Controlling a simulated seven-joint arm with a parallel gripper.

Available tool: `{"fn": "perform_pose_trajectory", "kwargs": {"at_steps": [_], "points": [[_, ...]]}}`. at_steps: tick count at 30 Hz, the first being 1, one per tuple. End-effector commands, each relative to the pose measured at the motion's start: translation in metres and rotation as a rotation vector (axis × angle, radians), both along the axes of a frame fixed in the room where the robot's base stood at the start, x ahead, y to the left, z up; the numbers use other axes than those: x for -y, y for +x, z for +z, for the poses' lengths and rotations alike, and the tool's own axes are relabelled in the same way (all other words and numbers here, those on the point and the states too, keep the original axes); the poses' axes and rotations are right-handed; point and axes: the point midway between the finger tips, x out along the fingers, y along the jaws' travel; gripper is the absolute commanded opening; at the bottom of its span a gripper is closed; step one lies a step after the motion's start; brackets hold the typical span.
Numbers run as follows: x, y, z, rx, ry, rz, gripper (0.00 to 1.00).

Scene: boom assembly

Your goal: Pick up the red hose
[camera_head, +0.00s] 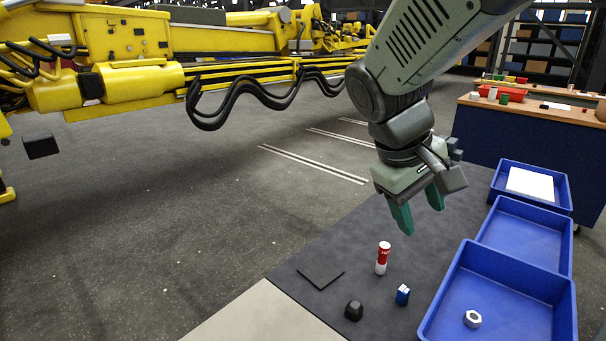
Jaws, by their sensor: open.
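Blue trays line the right; the front tray (452,290) holds a hex nut (472,319). Yellow boom machinery (130,85) with black hoses stands at the back left.

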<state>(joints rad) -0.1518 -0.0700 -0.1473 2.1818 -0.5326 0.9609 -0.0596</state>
Motion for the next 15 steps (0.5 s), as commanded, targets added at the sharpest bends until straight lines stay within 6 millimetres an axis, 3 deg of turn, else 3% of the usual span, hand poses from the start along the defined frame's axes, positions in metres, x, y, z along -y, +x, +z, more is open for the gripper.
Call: {"fn": "perform_pose_trajectory", "kwargs": {"at_steps": [6, 15], "points": [[0.037, 0.068, -0.048, -0.218, -0.281, 0.147, 0.55], [0.07, 0.155, -0.125, -0.5, -0.692, 0.412, 0.55]]}}
